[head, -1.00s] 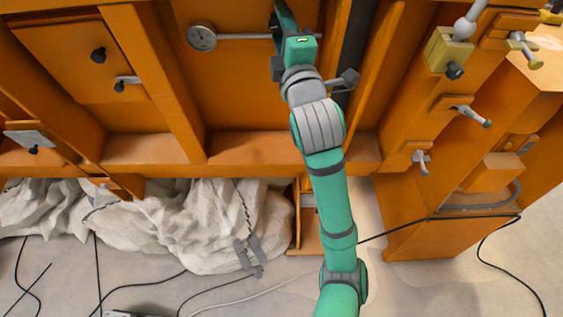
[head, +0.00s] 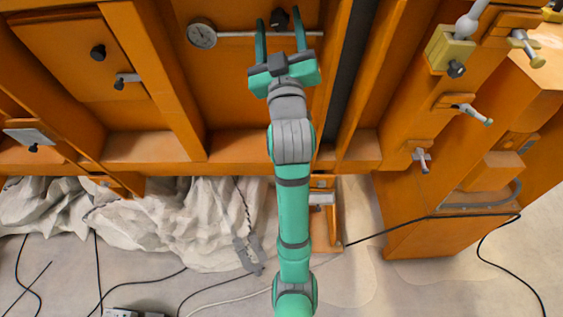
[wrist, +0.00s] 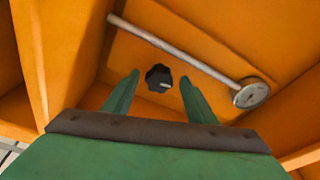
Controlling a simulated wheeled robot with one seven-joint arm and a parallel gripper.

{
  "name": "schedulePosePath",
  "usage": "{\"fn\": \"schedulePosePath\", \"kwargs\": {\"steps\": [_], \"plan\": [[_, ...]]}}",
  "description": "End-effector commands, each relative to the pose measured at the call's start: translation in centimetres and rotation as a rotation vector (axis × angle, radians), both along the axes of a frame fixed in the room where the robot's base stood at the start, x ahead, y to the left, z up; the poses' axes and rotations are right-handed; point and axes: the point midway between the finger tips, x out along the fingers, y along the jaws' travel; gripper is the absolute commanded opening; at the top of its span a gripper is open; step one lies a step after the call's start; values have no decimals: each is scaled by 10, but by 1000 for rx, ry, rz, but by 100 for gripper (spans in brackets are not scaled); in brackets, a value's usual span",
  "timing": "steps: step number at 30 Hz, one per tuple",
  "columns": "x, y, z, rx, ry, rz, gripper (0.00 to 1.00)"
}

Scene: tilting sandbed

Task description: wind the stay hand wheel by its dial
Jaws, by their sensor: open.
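A dark lobed knob (head: 279,18), likely the stay hand wheel, sits on the orange panel. It also shows in the wrist view (wrist: 158,79). A round pale dial (head: 202,36) is on the end of a grey rod (head: 236,35) at the knob's left in the head view. In the wrist view the dial (wrist: 251,95) is at right and the rod (wrist: 180,53) runs past the knob. My gripper (head: 280,20) is open, its two green fingers apart on either side of the knob. In the wrist view a gap shows between each finger and the knob.
Orange beams (head: 160,80) frame the panel on both sides, with a ledge (head: 235,146) below. Another dark knob (head: 98,52) and a small clamp handle (head: 127,79) are at left. Clamps and handles (head: 450,50) stick out at right. Cables lie on the floor.

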Motion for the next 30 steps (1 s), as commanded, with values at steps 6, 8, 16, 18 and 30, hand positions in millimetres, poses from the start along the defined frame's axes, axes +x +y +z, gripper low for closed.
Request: {"fn": "schedulePosePath", "kwargs": {"steps": [6,8,16,18,30], "plan": [[0,2,0,205,1,38,52],[-13,-1,-6,196,1,33,52],[-56,-3,-24,192,3,32,52],[-67,-3,-28,192,2,32,52],[-103,-4,-74,207,35,29,52]]}}
